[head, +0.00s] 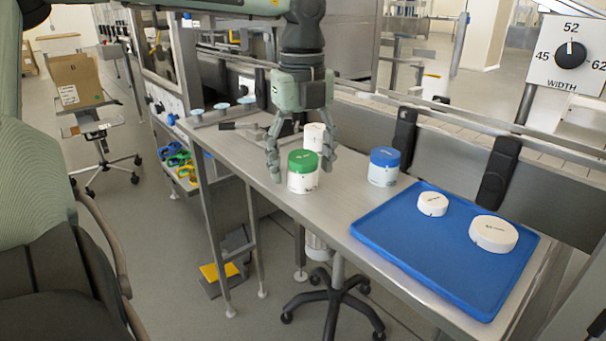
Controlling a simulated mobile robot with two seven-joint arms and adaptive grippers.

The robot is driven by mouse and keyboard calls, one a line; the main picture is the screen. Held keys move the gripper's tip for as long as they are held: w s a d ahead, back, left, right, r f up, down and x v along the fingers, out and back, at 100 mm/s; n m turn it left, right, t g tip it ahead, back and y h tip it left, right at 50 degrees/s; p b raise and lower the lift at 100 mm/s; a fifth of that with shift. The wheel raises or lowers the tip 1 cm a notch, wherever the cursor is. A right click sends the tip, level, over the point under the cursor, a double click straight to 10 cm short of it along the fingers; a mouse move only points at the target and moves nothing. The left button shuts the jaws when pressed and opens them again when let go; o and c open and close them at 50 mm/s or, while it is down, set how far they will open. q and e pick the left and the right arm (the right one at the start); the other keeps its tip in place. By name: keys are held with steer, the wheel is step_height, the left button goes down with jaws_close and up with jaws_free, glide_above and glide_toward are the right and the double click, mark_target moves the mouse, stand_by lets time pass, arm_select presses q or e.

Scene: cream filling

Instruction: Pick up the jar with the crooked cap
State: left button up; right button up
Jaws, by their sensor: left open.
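A white jar with a green cap (303,179) stands upright on the metal bench. Its cap may sit slightly tilted, but I cannot tell for sure. A jar with a blue cap (384,170) stands to its right, its cap looking level. A jar with a white cap (315,137) stands behind the green-capped one, partly hidden by it and by a finger. My left gripper (300,167) points down, open, with one finger on each side of the green-capped jar. I cannot tell whether the fingers touch it. My right gripper is not in view.
A blue tray (421,262) at the bench's right end holds a small white round container (432,204) and a larger one (493,234). Dark clamp-like posts (498,172) line the rail behind. A width dial (571,53) is at upper right. Bare bench (232,148) lies left of the jars.

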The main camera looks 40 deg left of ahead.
arm_select(q)
steer(key=shift+f, duration=0.1)
steer(key=c, duration=1.2)
steer(key=shift+c, duration=0.5)
